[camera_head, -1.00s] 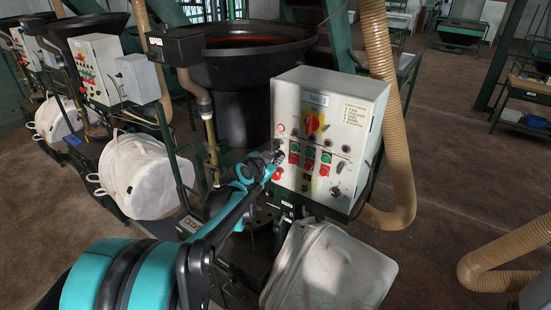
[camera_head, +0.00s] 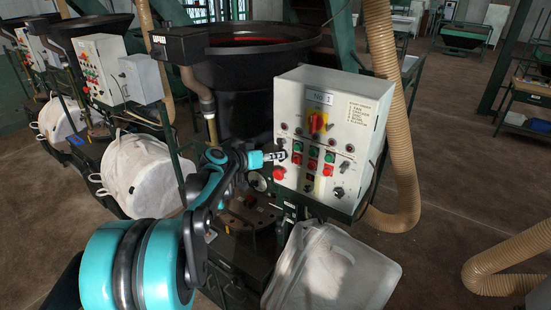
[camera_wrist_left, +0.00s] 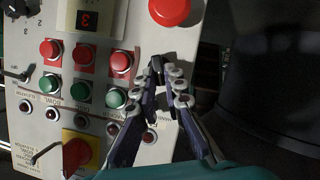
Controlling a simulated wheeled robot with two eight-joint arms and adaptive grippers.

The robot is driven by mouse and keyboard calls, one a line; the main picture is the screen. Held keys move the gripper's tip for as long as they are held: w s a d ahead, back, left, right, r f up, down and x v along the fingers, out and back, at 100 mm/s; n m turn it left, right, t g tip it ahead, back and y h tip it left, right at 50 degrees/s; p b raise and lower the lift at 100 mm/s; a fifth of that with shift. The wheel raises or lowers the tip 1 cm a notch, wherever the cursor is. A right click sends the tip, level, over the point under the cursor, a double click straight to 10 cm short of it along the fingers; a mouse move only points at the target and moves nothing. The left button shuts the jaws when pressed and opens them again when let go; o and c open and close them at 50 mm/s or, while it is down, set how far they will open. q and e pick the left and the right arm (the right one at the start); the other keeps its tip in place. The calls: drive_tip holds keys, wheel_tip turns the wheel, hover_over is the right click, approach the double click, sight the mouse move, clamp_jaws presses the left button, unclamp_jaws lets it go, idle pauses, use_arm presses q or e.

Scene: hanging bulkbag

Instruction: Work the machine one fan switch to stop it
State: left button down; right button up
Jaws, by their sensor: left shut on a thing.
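The machine one control box (camera_head: 345,95), marked No 1, is a pale grey cabinet with rows of green and red buttons. My left gripper (camera_head: 282,156) is at the left edge of its front face. In the left wrist view the panel (camera_wrist_left: 60,105) appears upside down, and my left gripper (camera_wrist_left: 165,72) is shut on a small dark switch knob (camera_wrist_left: 157,64) beside the button columns. The fingers hide most of this knob, so its turned position cannot be told. My right gripper is not in view.
A red emergency button (camera_wrist_left: 169,11) and a red-and-yellow main switch (camera_head: 318,123) are near on the panel.

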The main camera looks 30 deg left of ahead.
use_arm(q)
drive_tip(key=shift+n+h, duration=0.4)
drive_tip(key=shift+n, duration=0.1)
idle(0.3)
drive_tip(key=c, duration=1.6)
unclamp_jaws()
drive_tip(key=shift+w, duration=0.1)
drive_tip(key=shift+w+f, duration=0.1)
drive_tip(key=shift+w, duration=0.05)
drive_tip(key=v, duration=1.2)
drive_tip(key=shift+f, duration=0.1)
